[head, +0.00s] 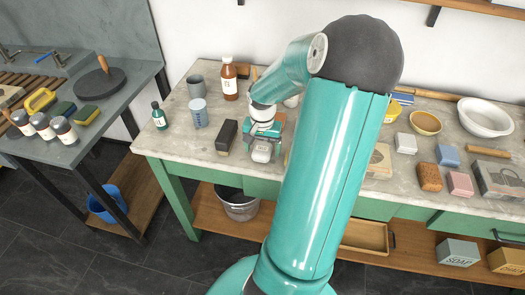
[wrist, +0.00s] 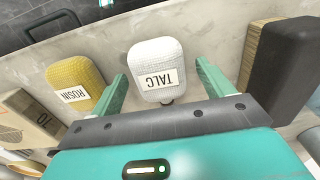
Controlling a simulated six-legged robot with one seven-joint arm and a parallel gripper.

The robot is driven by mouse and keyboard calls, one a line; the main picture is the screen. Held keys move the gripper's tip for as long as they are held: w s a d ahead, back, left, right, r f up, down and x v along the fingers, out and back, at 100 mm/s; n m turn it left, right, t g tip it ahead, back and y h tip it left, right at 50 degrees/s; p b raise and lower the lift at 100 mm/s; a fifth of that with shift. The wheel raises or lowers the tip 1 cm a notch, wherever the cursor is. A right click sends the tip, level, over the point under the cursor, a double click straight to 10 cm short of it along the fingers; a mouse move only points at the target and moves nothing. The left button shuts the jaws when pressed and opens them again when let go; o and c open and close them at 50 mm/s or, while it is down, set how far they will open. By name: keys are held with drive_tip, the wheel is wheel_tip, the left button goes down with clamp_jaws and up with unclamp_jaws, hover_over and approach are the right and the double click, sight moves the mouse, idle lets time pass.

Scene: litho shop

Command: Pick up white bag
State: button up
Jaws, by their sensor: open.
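A white bag (wrist: 156,62) labelled TALC lies in the middle of the wrist view, ahead of my gripper. My gripper (wrist: 163,85) is open, with one teal finger on each side of the bag's lower part. Gaps show between the fingers and the bag, and I cannot tell how deep the fingers reach beside it. In the head view the white bag (head: 262,150) is partly hidden at the near side of my gripper (head: 264,143), over the green table.
A yellow bag (wrist: 78,88) labelled ROSIN lies to the left in the wrist view. A dark brush-like block (wrist: 285,62) stands to the right. A light blue can (head: 198,113), a brown bottle (head: 229,78) and a small green bottle (head: 159,116) stand on the table (head: 172,143).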

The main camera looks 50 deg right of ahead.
drive_tip(key=shift+f, duration=0.25)
drive_tip(key=c, duration=1.1)
drive_tip(key=shift+r, duration=0.1)
drive_tip(key=shift+r, duration=0.6)
drive_tip(key=s+a+r, duration=0.8)
drive_tip(key=s+r, duration=0.3)
drive_tip(key=shift+s+a+r, duration=0.15)
drive_tip(key=shift+r, duration=0.2)
